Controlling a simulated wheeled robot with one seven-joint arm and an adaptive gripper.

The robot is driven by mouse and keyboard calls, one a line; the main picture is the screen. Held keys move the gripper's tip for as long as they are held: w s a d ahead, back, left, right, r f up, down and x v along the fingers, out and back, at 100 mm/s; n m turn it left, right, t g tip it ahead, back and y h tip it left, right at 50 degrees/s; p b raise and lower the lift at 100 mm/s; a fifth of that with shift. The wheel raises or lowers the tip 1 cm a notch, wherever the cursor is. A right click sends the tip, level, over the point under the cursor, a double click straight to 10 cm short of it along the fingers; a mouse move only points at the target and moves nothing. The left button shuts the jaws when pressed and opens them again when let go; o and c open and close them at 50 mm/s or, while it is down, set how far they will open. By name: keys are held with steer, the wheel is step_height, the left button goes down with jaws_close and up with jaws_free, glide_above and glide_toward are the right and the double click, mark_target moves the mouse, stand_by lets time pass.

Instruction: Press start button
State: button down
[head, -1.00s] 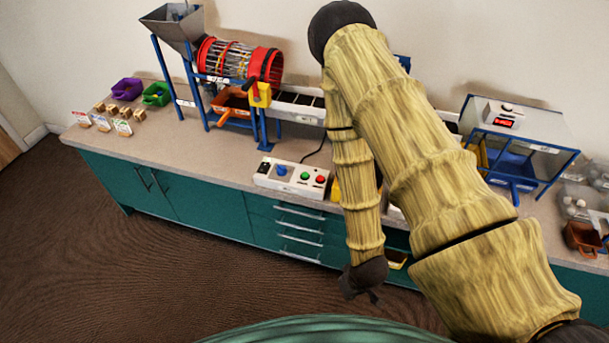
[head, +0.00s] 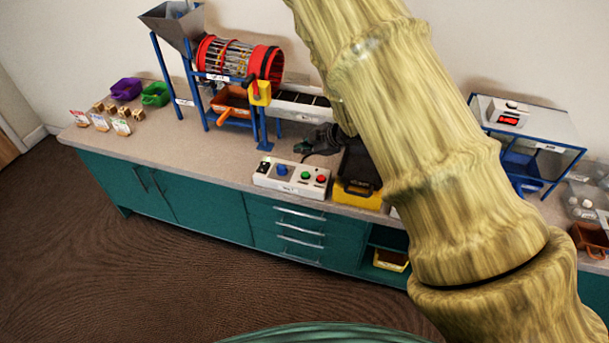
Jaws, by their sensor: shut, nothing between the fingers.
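A white control box (head: 291,187) stands near the front edge of the counter. It carries a green button (head: 305,175), a red button (head: 321,179) and a blue knob (head: 282,170). Which button is the start button cannot be read from its label at this size. My dark gripper (head: 304,149) is just behind and above the box in the picture, with its fingers pointing left. It is shut and empty, and appears apart from the buttons. My arm hides part of the counter to the right.
A yellow bin (head: 357,198) stands right of the box. Behind are a red-rimmed drum machine (head: 238,60) on blue legs and a pale conveyor (head: 300,106). A blue-framed case (head: 530,135) stands at the right. The counter (head: 215,158) left of the box is clear.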

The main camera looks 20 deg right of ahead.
steer(key=shift+w+r+n, duration=0.3)
steer(key=shift+r, duration=0.15)
steer(key=shift+f, duration=0.15)
steer(key=b, duration=0.5)
glide_above(304, 175)
step_height(304, 175, down, 6)
steer(key=shift+f, duration=0.15)
steer(key=shift+f+b, duration=0.55)
steer(key=shift+f, duration=0.6)
steer(key=shift+f, duration=0.2)
steer(key=shift+f, duration=0.2)
